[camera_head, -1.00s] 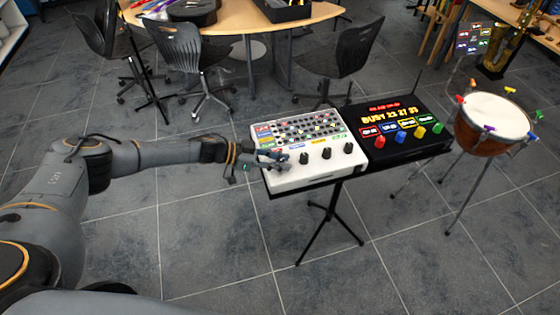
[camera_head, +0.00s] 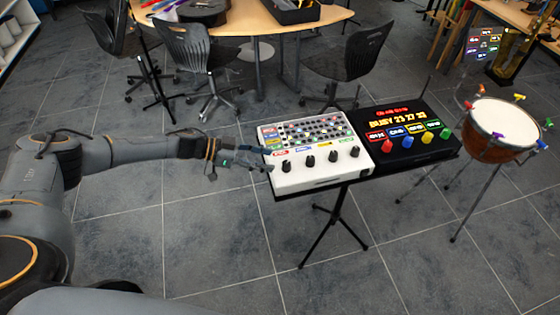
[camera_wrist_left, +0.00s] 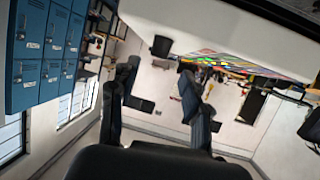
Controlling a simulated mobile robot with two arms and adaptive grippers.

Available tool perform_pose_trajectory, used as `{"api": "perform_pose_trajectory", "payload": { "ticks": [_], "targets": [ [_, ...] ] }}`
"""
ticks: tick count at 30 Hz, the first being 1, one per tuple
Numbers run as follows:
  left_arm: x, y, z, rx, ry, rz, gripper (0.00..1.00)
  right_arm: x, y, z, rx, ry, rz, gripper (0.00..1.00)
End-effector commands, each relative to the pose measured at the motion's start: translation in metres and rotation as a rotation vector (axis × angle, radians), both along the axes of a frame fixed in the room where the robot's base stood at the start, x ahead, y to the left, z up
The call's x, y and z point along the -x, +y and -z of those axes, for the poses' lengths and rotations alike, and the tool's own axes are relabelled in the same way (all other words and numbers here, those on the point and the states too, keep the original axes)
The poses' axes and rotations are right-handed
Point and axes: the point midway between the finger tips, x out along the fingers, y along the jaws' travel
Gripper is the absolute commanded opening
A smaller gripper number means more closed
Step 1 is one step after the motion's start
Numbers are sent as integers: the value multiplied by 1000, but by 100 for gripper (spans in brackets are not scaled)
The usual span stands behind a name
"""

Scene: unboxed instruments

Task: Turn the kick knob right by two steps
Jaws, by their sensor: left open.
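A white drum machine (camera_head: 318,178) sits on a stand, with a row of several black knobs along its front and coloured labels above them. The leftmost knob (camera_head: 286,166) sits below a red label; the label text is too small to read, so I cannot tell which is the kick knob. My left gripper (camera_head: 262,164) is just left of this knob, at the machine's left edge, apart from the knob. In the left wrist view the gripper (camera_wrist_left: 160,90) has its two dark fingers spread with nothing between them. My right gripper is not in view.
A black device (camera_head: 400,158) with lit text and coloured knobs stands against the machine's right side. A drum (camera_head: 497,122) stands farther right. Chairs and a wooden table (camera_head: 240,18) are behind. The floor in front and left of the stand is clear.

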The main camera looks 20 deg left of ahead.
Motion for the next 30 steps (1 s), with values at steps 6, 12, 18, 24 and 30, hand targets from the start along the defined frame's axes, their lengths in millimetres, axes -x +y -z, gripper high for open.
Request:
{"api": "perform_pose_trajectory", "payload": {
  "ticks": [6,12,18,24,30],
  "targets": [
    [14,31,-14,-1,0,0,48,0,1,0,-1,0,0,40],
    [19,39,-18,1,0,1,48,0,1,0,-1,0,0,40],
    [19,40,-18,1,0,2,48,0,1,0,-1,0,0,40],
    [19,39,-18,0,-1,1,48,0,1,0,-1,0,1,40],
    [19,40,-18,0,-1,1,48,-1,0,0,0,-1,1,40]
  ]
}}
